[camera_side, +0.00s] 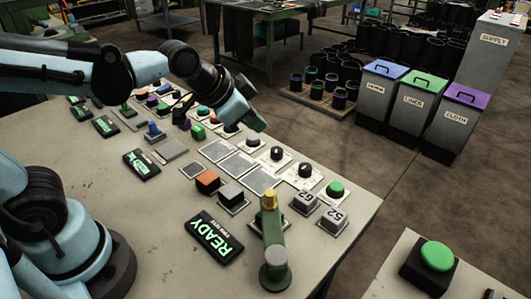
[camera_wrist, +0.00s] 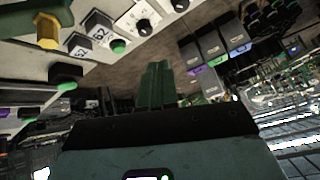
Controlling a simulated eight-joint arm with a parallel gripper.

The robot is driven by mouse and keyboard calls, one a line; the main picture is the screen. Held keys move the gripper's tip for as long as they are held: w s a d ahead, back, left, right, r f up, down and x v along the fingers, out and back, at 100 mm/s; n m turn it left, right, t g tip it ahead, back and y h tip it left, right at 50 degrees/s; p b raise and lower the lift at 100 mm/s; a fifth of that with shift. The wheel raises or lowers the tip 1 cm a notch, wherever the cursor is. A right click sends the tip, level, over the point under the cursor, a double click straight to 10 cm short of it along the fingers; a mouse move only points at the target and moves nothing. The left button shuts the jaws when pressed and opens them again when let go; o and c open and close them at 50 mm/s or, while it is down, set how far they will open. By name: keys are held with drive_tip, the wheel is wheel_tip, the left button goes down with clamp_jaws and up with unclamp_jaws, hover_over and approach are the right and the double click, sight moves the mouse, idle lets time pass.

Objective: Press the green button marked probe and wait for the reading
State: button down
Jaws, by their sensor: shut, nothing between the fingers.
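A green button (camera_side: 335,188) sits on a white plate near the right edge of the bench. It also shows in the wrist view (camera_wrist: 119,46). A black display (camera_side: 213,237) shows READY in green, with smaller unclear text. My gripper (camera_side: 255,120) is above the far side of the bench, apart from the buttons. Its green fingers (camera_wrist: 155,85) are together and empty.
A green arm with a yellow tip (camera_side: 269,200) stands up at the bench's front. Dark knobs (camera_side: 305,170), grey numbered blocks (camera_side: 304,202) and an orange block (camera_side: 207,180) crowd the surface. Lidded bins (camera_side: 416,108) stand on the floor beyond.

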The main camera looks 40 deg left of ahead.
drive_tip(key=w+d+m+h, duration=0.1)
drive_tip(key=w+d+m, duration=0.3)
drive_tip(key=w+d, duration=0.3)
drive_tip(key=m+h, duration=0.2)
drive_tip(key=m, duration=0.3)
hover_over(333, 187)
wheel_tip(333, 187, down, 4)
drive_tip(key=shift+r, duration=0.25)
drive_tip(key=shift+n, duration=0.3)
drive_tip(key=shift+f, duration=4.4)
drive_tip(key=shift+f, duration=0.15)
drive_tip(key=shift+f, duration=0.25)
drive_tip(key=shift+f, duration=0.4)
drive_tip(key=shift+r, duration=0.85)
